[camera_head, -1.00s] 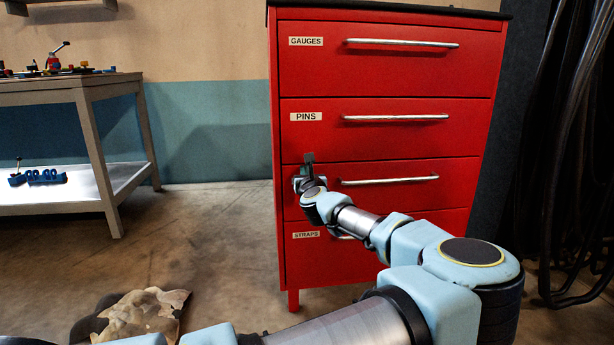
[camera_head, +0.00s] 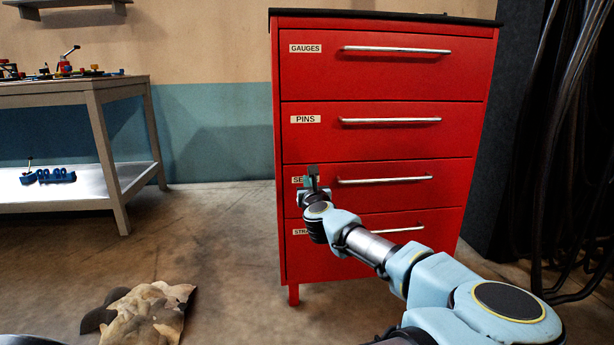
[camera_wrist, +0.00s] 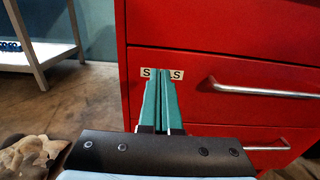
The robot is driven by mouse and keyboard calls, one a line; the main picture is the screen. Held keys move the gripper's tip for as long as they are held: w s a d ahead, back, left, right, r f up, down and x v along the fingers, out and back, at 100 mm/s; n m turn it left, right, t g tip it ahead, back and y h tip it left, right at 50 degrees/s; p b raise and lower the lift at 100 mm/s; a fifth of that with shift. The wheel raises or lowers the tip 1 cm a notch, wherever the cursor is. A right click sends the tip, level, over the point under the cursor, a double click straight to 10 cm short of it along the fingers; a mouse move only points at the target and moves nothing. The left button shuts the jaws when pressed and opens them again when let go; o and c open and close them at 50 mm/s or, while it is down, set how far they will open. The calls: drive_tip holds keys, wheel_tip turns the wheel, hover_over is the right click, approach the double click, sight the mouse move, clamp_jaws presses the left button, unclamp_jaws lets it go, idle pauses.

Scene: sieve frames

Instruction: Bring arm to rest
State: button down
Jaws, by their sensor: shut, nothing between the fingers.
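My gripper (camera_head: 313,180) is in front of the left side of a red drawer cabinet (camera_head: 388,73), over the label of the third drawer down. In the wrist view its two green fingers (camera_wrist: 160,98) are together with nothing between them, and they partly cover that label (camera_wrist: 176,74). I cannot tell whether the fingertips touch the drawer front. My arm (camera_head: 370,246) reaches in from the lower right of the head view. All the cabinet's drawers look shut.
A workbench (camera_head: 80,92) with small coloured items stands at the left, with a blue part (camera_head: 48,176) on its lower shelf. A crumpled patterned cloth (camera_head: 145,315) lies on the floor. Dark cables (camera_head: 560,150) hang at the right. Floor between bench and cabinet is clear.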

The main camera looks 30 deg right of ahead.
drive_tip(key=v, duration=0.5)
drive_tip(key=w+a+f+n+g+y, duration=0.25)
drive_tip(key=a+f+n, duration=0.2)
drive_tip(key=a, duration=0.45)
drive_tip(key=w+a+f+n+g+y, duration=0.1)
drive_tip(key=w+a+f+n+y, duration=0.3)
drive_tip(key=a, duration=0.4)
drive_tip(key=w+a+f+n+g+y, duration=0.1)
drive_tip(key=a+f+n+y, duration=0.3)
drive_tip(key=a, duration=0.5)
drive_tip(key=s+a+f+n+g, duration=0.4)
drive_tip(key=s+a+n+g, duration=0.55)
drive_tip(key=a+n, duration=0.4)
drive_tip(key=s+a+r+n+g+h, duration=0.1)
drive_tip(key=s+a+r+n+h, duration=0.3)
drive_tip(key=s+r+n, duration=0.85)
wheel_tip(320, 180, up, 36)
drive_tip(key=w+p, duration=0.1)
drive_tip(key=p, duration=3.3)
drive_tip(key=shift+p, duration=0.3)
